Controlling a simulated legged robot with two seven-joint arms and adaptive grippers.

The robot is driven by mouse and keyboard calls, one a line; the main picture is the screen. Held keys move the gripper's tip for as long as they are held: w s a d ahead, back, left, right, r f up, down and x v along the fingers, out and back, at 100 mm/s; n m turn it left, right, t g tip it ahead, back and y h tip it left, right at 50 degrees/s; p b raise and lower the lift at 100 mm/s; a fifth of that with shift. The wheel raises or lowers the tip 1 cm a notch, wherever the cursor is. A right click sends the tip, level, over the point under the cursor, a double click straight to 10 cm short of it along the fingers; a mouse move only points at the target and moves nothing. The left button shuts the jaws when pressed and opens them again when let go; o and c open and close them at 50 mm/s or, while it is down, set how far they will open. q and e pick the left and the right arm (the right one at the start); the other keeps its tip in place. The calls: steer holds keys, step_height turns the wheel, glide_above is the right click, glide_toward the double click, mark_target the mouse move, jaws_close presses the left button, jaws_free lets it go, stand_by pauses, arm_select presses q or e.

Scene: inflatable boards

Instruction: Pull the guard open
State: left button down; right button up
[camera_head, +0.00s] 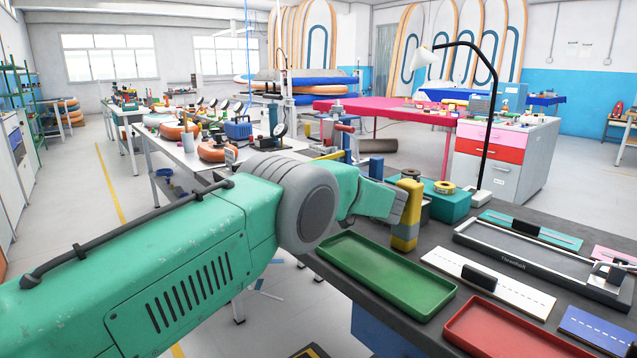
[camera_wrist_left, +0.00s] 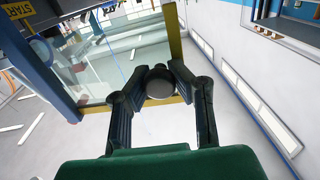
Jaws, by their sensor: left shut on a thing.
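The guard (camera_wrist_left: 112,75) shows in the left wrist view as a clear panel with a yellow frame along its right and lower edges. A dark round knob (camera_wrist_left: 159,88) is at the frame's lower right corner. My left gripper (camera_wrist_left: 158,76) has its two dark fingers closed around the knob, one on each side. I cannot pick out the guard in the head view. My right gripper is in neither view.
A dark bench at the right holds a green tray (camera_head: 388,276), a red tray (camera_head: 510,333), a yellow block-like object (camera_head: 406,228) close to my left wrist, and a white board (camera_head: 487,283). A black-armed lamp (camera_head: 486,110) stands behind. Open floor lies at the far left.

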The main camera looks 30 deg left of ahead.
arm_select(q)
steer(key=shift+f, duration=0.2)
steer(key=c, duration=1.3)
jaws_free()
steer(key=shift+r, duration=0.1)
steer(key=shift+d, duration=0.25)
steer(key=v, duration=1.1)
steer(key=shift+d, duration=0.3)
